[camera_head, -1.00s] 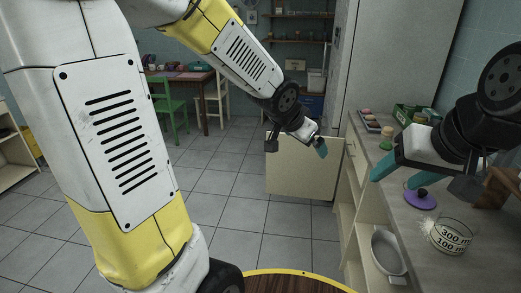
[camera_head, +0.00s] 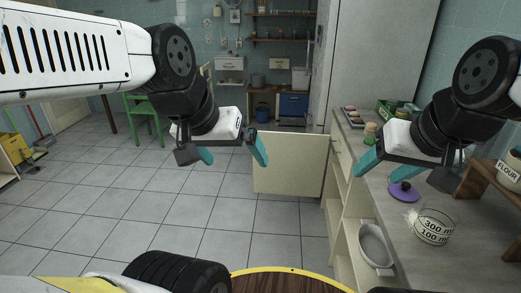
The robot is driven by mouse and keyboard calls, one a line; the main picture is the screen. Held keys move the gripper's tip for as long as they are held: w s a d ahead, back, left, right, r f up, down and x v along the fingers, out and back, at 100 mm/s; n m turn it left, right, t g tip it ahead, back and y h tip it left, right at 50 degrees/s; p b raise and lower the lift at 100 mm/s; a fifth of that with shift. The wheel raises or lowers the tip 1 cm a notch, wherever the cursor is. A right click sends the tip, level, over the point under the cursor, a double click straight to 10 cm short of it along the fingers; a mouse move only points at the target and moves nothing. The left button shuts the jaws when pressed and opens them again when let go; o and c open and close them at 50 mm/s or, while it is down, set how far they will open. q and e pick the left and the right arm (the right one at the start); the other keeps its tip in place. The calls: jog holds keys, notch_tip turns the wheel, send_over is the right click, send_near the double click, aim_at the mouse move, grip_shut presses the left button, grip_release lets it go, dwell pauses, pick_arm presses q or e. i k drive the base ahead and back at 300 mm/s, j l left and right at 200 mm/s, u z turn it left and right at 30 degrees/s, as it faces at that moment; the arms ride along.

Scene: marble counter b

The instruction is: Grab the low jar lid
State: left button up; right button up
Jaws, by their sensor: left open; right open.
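A flat purple lid with a dark round knob (camera_head: 403,193) lies on the grey counter, behind the glass measuring cup. I take it for the low jar lid. My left gripper (camera_head: 233,154) is open and empty over the floor, left of the counter and well away from the lid.
A glass measuring cup (camera_head: 434,229) stands in front of the lid. A wooden rack (camera_head: 477,181) with a flour jar (camera_head: 509,171) is to its right. A green-topped jar (camera_head: 370,130), a tray (camera_head: 351,124) and a green crate (camera_head: 403,111) are further back. An open cabinet door (camera_head: 288,165) juts out left.

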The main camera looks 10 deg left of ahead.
aim_at(403, 191)
jog(key=i+z, duration=0.3)
jog(key=z, duration=0.2)
jog(key=i+j+z, duration=0.25)
jog(key=z, duration=0.2)
